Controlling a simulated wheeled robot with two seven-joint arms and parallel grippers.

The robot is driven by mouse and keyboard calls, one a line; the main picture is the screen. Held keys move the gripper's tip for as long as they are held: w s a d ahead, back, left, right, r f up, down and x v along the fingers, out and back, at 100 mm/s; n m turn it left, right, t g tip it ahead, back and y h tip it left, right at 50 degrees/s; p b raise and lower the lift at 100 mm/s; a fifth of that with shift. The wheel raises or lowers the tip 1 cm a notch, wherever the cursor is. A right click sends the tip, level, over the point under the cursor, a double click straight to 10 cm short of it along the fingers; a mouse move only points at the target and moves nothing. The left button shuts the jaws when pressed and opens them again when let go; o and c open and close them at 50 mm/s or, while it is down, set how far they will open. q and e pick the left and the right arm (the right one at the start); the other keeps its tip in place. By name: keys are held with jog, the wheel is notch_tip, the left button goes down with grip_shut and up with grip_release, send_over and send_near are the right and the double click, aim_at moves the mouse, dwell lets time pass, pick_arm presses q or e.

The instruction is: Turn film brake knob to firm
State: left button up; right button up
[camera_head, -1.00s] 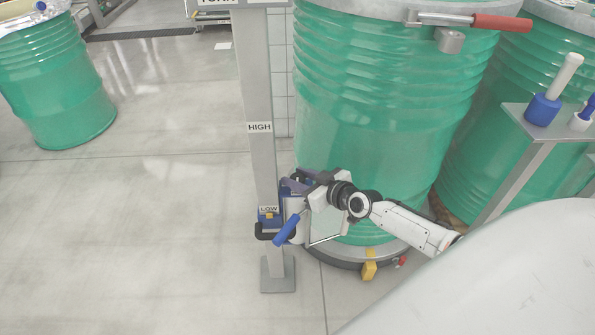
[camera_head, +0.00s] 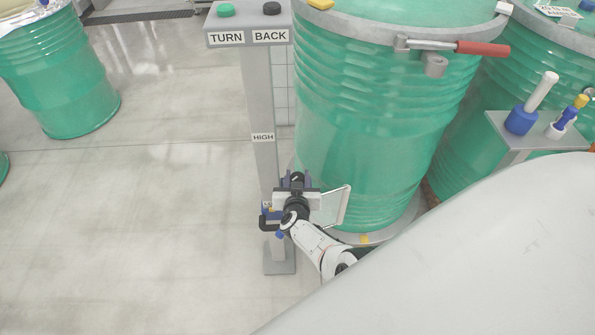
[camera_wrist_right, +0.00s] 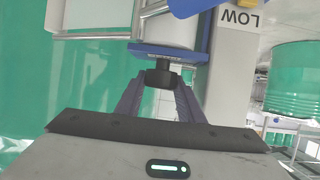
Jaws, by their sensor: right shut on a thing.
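The film brake knob is a black round knob (camera_wrist_right: 160,76) under the blue carriage plate (camera_wrist_right: 165,53) in the right wrist view. My right gripper (camera_wrist_right: 158,92) has its two purple fingers shut on this knob, one on each side. In the head view my right gripper (camera_head: 297,180) is low beside the grey post (camera_head: 262,110), in front of the big green drum. There it hides the knob and most of the carriage. No firm mark on the knob can be read. My left gripper is not in view.
The green drum (camera_head: 360,120) stands close behind my right gripper, with a red-handled clamp (camera_head: 482,48) on its rim. The post carries a TURN/BACK button box (camera_head: 248,37) on top. A side shelf (camera_head: 535,140) holds blue and white tools.

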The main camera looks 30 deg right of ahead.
jog(key=shift+a+f+m+g+h+b, duration=0.15)
jog(key=shift+m+g+h+b, duration=0.45)
jog(key=shift+m+h, duration=0.2)
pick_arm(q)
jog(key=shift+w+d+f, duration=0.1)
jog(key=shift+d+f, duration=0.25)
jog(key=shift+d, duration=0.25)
pick_arm(e)
jog(key=shift+m+g+h, duration=0.3)
jog(key=shift+m, duration=0.1)
jog(key=shift+r, duration=0.2)
jog(key=o, duration=0.8)
jog(key=shift+w, duration=0.1)
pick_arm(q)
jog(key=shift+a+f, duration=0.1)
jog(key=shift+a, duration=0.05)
